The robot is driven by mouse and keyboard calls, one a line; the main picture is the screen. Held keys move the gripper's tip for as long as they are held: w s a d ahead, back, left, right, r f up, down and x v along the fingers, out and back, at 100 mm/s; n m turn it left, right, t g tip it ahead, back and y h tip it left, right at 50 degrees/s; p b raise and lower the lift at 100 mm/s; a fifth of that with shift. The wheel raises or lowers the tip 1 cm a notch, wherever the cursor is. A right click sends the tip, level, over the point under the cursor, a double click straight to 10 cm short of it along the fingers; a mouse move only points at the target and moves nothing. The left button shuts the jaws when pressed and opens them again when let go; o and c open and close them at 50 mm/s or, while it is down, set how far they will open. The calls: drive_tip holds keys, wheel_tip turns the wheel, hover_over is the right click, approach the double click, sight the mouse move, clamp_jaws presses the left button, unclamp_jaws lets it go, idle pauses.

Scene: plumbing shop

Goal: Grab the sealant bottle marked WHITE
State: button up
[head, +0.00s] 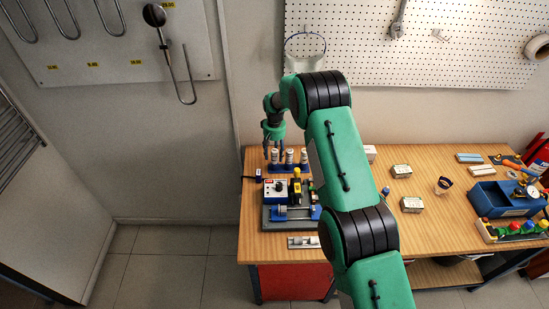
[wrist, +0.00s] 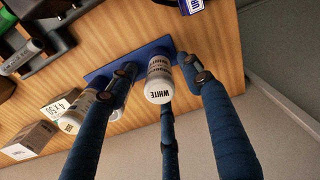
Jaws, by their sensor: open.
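The white sealant bottle marked WHITE (wrist: 159,82) shows in the wrist view, its cap lettering facing the camera. It stands at one end of a blue holder (wrist: 148,48). My gripper (wrist: 160,68) is open, with blue fingers spread to the left, right and near side of this bottle. I cannot tell whether any finger touches it. Another pale bottle (wrist: 77,112) is partly hidden behind the left finger. In the head view, my gripper (head: 272,153) is at the left end of a row of three bottles, the middle one (head: 289,157) and right one (head: 304,157) standing clear of it.
A device with dials (head: 280,187) sits in front of the bottles. Small boxes (head: 401,171) lie farther right on the wooden table (head: 350,215). A blue toolbox (head: 500,200) stands at the right. A pegboard wall rises behind. The table's left edge is close to the bottles.

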drive_tip(key=shift+c, duration=0.3)
clamp_jaws()
drive_tip(key=shift+r, duration=0.1)
drive_tip(key=shift+r+b, duration=0.6)
drive_tip(key=shift+r, duration=4.35)
